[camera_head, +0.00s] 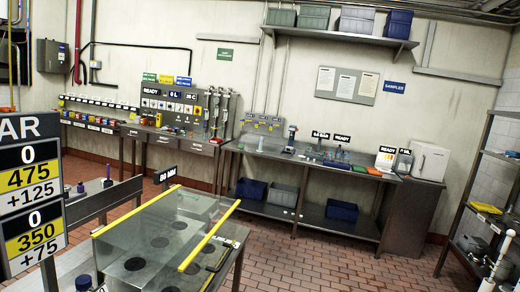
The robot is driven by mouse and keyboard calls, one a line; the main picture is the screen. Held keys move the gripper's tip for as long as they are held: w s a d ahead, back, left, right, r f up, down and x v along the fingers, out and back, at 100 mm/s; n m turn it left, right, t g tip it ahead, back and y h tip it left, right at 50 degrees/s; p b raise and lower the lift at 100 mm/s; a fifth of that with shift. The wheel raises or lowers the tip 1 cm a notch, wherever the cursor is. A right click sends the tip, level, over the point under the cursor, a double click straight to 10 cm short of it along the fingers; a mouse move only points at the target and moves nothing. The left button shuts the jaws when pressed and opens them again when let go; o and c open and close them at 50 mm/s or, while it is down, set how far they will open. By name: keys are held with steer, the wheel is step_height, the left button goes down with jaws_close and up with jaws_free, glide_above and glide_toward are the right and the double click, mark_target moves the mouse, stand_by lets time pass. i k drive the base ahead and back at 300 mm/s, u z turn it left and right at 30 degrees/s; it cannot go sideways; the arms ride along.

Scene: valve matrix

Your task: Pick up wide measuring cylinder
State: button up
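I cannot make out the wide measuring cylinder for sure. Small clear glassware (340,156) stands on the far steel bench (290,154), below small black signs. It is too small to tell which piece, if any, is the wide cylinder. Tall upright tubes (215,112) stand on the bench to the left, by a grey panel. My gripper does not show in this view.
A glass-sided case (165,238) with yellow edges stands in the near middle. A scoreboard (30,190) blocks the near left. A metal shelf rack (470,190) stands at the right. Blue bins (342,210) sit under the bench. Brick-coloured floor (310,262) is clear before it.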

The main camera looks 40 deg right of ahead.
mark_target(259, 151)
steer(key=z, duration=1.4)
steer(key=i, duration=5.35)
